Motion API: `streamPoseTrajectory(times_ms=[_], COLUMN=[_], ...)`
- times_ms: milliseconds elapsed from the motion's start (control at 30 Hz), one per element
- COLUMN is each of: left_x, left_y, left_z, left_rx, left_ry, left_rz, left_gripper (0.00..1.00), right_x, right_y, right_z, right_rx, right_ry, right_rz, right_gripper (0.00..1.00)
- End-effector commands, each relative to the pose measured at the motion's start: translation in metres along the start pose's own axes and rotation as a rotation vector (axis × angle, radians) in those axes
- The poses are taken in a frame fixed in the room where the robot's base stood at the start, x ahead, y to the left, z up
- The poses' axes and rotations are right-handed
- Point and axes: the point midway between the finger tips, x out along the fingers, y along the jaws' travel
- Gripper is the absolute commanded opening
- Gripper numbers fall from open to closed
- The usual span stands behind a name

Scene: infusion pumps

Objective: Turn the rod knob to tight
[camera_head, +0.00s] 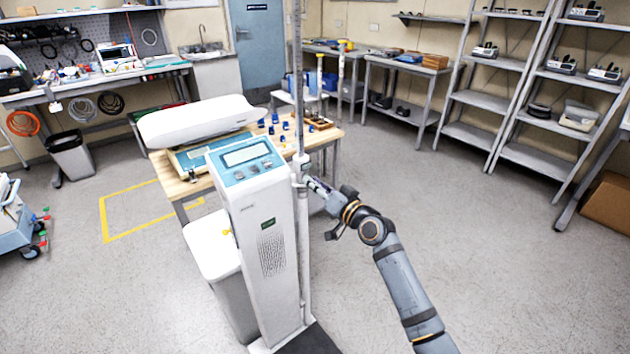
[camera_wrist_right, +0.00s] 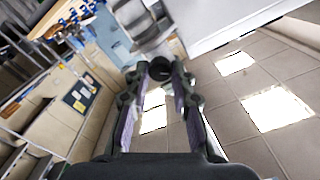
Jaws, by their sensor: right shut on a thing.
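The tall metal rod (camera_head: 297,80) stands upright behind the white pump column with a blue-framed screen (camera_head: 245,156). My right gripper (camera_head: 312,184) reaches in from the right to the rod, just beside the column. In the right wrist view a dark round knob (camera_wrist_right: 160,67) sits between the fingertips of my right gripper (camera_wrist_right: 160,78), which are closed on it. A grey clamp part (camera_wrist_right: 143,25) shows just beyond it. In the head view the knob is mostly hidden by the gripper, and its turn position cannot be told. My left gripper is not in view.
A wooden table (camera_head: 180,188) with a white device (camera_head: 200,120) and small blue items stands behind the column. A black base plate (camera_head: 312,342) lies at the column's foot. Shelves (camera_head: 560,85) stand at the right.

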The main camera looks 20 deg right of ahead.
Motion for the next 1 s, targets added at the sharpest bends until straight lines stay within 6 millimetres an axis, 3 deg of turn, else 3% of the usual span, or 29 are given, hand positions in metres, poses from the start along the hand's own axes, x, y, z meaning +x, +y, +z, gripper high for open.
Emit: streamPoseTrajectory(times_ms=[1000], left_x=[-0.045], left_y=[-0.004], left_z=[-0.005], left_rx=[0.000], left_ry=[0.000], left_rz=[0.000], left_gripper=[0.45], right_x=[0.000], right_y=[0.002], right_z=[0.001], right_rx=[0.889], right_ry=[-0.001], right_rz=[0.002], right_gripper=[0.00])
